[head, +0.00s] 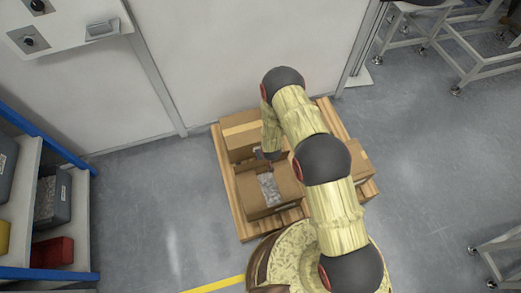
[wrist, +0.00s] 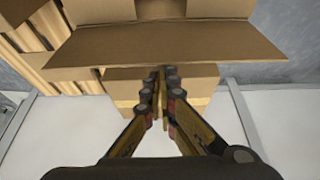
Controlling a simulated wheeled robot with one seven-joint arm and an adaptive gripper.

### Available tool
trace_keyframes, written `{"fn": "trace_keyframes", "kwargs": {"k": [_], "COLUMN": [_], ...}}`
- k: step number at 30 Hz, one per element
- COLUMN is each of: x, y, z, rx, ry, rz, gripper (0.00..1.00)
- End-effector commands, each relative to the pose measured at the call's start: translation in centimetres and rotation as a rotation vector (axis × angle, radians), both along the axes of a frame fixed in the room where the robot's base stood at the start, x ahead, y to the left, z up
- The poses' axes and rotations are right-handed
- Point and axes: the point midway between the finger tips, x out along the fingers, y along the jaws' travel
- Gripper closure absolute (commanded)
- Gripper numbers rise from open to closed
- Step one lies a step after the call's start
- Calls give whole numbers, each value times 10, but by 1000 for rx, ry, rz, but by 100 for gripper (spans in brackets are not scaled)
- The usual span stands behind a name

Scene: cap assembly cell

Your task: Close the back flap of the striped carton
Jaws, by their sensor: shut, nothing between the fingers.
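An open brown carton (head: 250,192) stands at the front left of a pallet in the head view, with grey-white contents (head: 269,188) inside. I cannot make out stripes on it. In the wrist view its wide back flap (wrist: 110,45) stands open and leans outward towards my gripper. My gripper (wrist: 163,72) is shut and empty, with its fingertips at the flap's outer edge. I cannot tell whether they touch it. In the head view my arm partly hides the gripper and the back of the carton.
A closed carton with a paler band (head: 240,133) stands behind the open one, and another carton (head: 359,160) stands to the right, partly behind my arm. All are on the wooden pallet (head: 229,190). A white wall (head: 240,60) is close behind. Shelving with bins (head: 50,195) is at left.

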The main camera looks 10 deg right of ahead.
Motion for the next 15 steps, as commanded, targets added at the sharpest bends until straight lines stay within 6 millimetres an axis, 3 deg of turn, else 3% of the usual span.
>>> {"fn": "trace_keyframes", "kwargs": {"k": [5,15], "x": [-23,-63], "y": [-5,-14], "z": [-1,-11], "rx": [25,27], "ry": [-114,-121], "rz": [0,0], "gripper": [100,100]}}
